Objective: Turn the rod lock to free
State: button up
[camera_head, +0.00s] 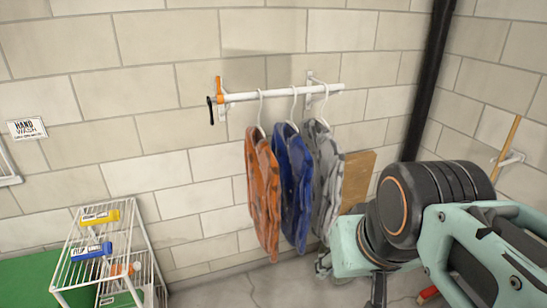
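A white rod (275,95) is mounted on the block wall by brackets. At its left end is an orange fitting (219,90), with a small black lever (210,110) hanging roughly vertically beside it. These look like the rod lock, but I cannot read its setting. An orange garment (263,190), a blue garment (292,185) and a grey garment (325,180) hang from the rod on white hangers. My gripper (377,290) seems to show only as a dark part at the bottom edge, below my teal arm. It is well apart from the lever, and its fingers cannot be made out.
A white wire rack (137,237) with yellow and blue boxes stands at lower left near a green surface (28,280). A brown board (357,178) is behind the garments. A black pipe (428,80) runs up the corner.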

aim_at(220, 96)
jog(key=i+j, duration=1.05)
jog(key=i+j+u, duration=0.1)
jog(key=j+u, duration=0.15)
jog(key=i+l+u, duration=0.1)
jog(key=l+u, duration=0.55)
jog(key=u, duration=0.15)
jog(key=i+j+z, duration=0.1)
jog(key=j+z, duration=0.45)
jog(key=i+j, duration=0.05)
jog(key=j, duration=0.05)
